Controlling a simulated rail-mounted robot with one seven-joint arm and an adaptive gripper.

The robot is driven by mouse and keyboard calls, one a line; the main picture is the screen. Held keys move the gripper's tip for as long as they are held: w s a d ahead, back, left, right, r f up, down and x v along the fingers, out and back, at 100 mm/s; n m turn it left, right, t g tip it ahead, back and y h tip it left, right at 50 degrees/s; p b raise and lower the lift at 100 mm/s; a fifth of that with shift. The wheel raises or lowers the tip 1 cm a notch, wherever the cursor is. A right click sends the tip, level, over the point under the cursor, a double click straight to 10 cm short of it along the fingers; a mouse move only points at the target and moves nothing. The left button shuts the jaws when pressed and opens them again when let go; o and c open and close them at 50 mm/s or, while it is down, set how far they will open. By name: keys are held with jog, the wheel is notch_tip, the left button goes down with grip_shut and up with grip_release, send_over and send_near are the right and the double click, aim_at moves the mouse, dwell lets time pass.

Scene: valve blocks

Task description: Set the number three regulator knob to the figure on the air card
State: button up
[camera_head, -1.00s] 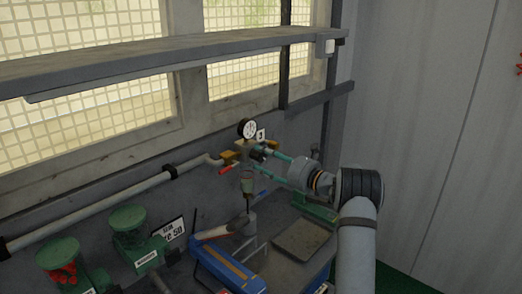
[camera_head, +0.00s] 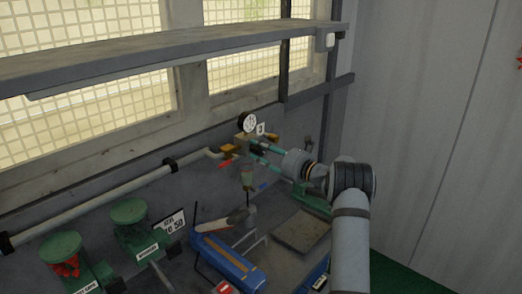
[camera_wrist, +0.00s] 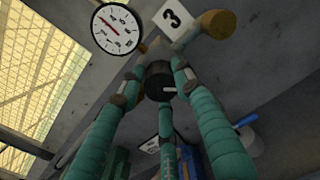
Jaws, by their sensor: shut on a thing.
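The regulator knob (camera_wrist: 160,82) is black with a white pointer mark and sits under the number 3 tag (camera_wrist: 174,18) in the wrist view. The fingers of my gripper (camera_wrist: 158,86) are closed around the knob. In the head view my gripper (camera_head: 258,153) reaches the regulator from the right. The round white gauge (camera_head: 247,122) stands above the regulator, and it also shows in the wrist view (camera_wrist: 117,28) with a red needle; the reading is too small to tell. A white card (camera_head: 169,222) stands on the bench and seems to end in "50"; its top line is unclear.
A blue box (camera_head: 228,262) and a flat tray (camera_head: 301,231) lie on the bench below the regulator. A shelf (camera_head: 170,62) runs above. A pale pipe (camera_head: 105,204) runs along the wall.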

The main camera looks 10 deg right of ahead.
jog(key=shift+r, duration=0.1)
jog(key=c, duration=0.4)
jog(key=shift+f+n+b, duration=0.2)
jog(key=shift+n+b, duration=0.1)
jog(key=shift+b, duration=0.6)
jog(key=shift+r+b, duration=0.15)
jog(key=shift+b, duration=0.2)
jog(key=o, duration=0.7)
jog(key=shift+r, duration=0.1)
jog(key=o, duration=0.4)
jog(key=shift+o, duration=0.2)
jog(key=shift+d, duration=0.1)
jog(key=v, duration=1.2)
